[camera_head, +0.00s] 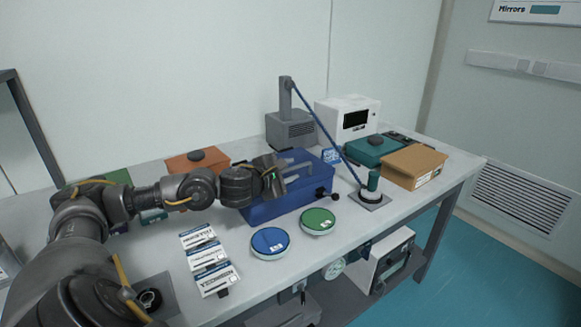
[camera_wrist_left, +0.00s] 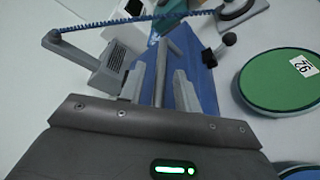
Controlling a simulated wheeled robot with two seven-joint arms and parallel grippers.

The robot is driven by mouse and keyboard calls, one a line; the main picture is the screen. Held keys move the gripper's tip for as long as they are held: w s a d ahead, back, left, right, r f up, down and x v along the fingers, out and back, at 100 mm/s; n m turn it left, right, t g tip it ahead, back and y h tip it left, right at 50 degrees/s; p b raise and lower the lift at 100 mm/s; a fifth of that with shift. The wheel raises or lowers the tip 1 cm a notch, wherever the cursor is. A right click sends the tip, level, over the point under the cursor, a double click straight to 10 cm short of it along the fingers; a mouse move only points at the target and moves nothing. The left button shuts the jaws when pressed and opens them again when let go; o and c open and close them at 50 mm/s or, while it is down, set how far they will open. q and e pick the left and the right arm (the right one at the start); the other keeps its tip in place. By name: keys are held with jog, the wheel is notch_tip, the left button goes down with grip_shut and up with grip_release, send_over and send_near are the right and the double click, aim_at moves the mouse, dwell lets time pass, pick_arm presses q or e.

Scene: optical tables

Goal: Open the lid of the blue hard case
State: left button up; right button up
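The blue hard case (camera_head: 275,208) stands on the table with its lid down. It also shows in the wrist view (camera_wrist_left: 205,90), partly hidden by my gripper. A dark knob (camera_head: 335,196) sticks out at its right end and shows in the wrist view (camera_wrist_left: 229,38). My left gripper (camera_head: 308,163) reaches over the top of the case from the left. In the wrist view its two grey fingers (camera_wrist_left: 171,82) stand apart, with blue surface between them. My right gripper is out of view.
Blue (camera_head: 270,242) and green (camera_head: 318,221) discs lie in front of the case, with labelled cards (camera_head: 208,256) to their left. Right of the case stands a green-handled tool on a plate (camera_head: 371,197), tied by a blue cord to a grey device (camera_head: 291,130). A cardboard box (camera_head: 413,166) is further right.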

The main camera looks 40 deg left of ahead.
pick_arm(q)
jog(key=shift+w, duration=0.25)
grip_shut()
